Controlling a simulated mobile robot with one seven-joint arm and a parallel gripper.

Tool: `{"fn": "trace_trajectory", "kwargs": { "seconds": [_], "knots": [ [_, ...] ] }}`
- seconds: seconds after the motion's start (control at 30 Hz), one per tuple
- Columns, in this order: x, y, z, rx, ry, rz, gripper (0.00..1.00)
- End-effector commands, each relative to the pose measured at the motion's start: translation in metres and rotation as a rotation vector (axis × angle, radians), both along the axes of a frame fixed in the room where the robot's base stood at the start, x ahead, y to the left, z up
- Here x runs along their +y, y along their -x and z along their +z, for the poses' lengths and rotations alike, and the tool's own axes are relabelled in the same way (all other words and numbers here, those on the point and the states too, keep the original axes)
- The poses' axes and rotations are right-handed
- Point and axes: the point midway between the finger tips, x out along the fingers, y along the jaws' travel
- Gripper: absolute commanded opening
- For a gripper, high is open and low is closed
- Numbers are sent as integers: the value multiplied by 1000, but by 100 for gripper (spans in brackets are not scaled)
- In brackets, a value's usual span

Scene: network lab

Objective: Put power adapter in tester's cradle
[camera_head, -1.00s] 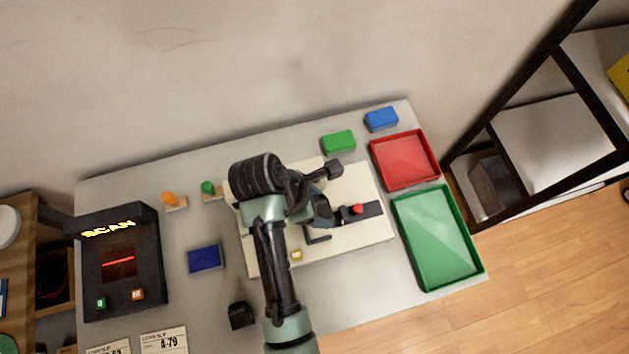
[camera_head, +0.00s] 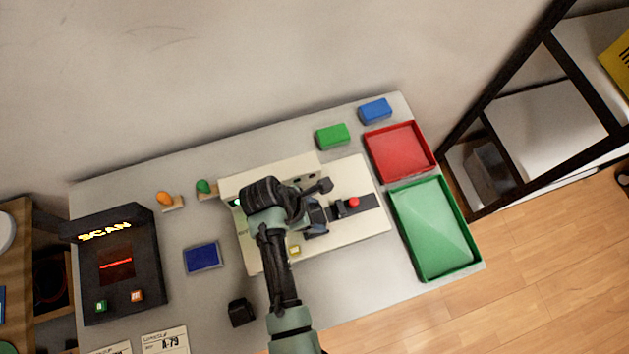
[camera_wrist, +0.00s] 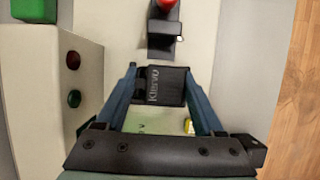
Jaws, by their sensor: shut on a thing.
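The power adapter (camera_wrist: 163,86), a black box with white lettering, is between my gripper's two blue fingers in the wrist view. My gripper (camera_wrist: 160,76) is shut on it. In the head view my gripper (camera_head: 318,212) is low over the pale tester (camera_head: 350,235), left of its red-knobbed slide. The red knob (camera_head: 353,202) also shows at the top of the wrist view (camera_wrist: 167,4), with the dark slide block (camera_wrist: 163,34) beyond the adapter. My arm and gripper hide most of the cradle, so I cannot tell whether the adapter rests in it.
A red tray (camera_head: 400,152) and a green tray (camera_head: 435,230) stand right of the tester. Green (camera_head: 332,136) and blue (camera_head: 375,110) blocks lie behind. A scanner (camera_head: 115,262), a blue pad (camera_head: 202,258) and a small black block (camera_head: 241,312) are on the left.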

Motion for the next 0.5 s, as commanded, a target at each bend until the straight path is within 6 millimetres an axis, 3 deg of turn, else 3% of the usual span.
{"fn": "trace_trajectory", "kwargs": {
  "seconds": [0.2, 0.23, 0.4, 0.5],
  "knots": [
    [0, 0, -3, 0, 1, 1, 4],
    [0, 0, -3, 0, 0, 1, 71],
    [0, 0, -2, 0, 0, 1, 100],
    [0, 0, -2, 0, 0, 1, 100]
  ]
}}
